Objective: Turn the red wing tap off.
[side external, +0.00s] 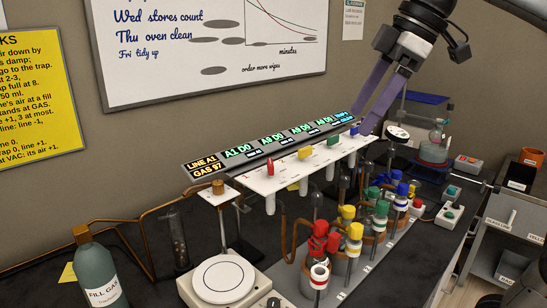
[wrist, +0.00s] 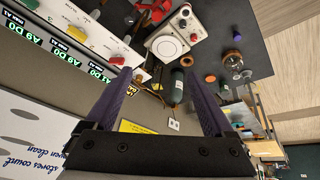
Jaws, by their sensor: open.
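The red wing tap (side external: 270,167) is a small red handle near the left end of the sloping white panel (side external: 258,182). Its wing looks narrow and upright in the side view.
The yellow tap (side external: 305,152), green tap (side external: 333,139) and blue tap (side external: 353,130) share the panel. A display strip (side external: 270,148) runs behind them. Several capped bottles stand below in front. A white hotplate (side external: 222,279) and the fill gas bottle (side external: 98,270) stand at lower left.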

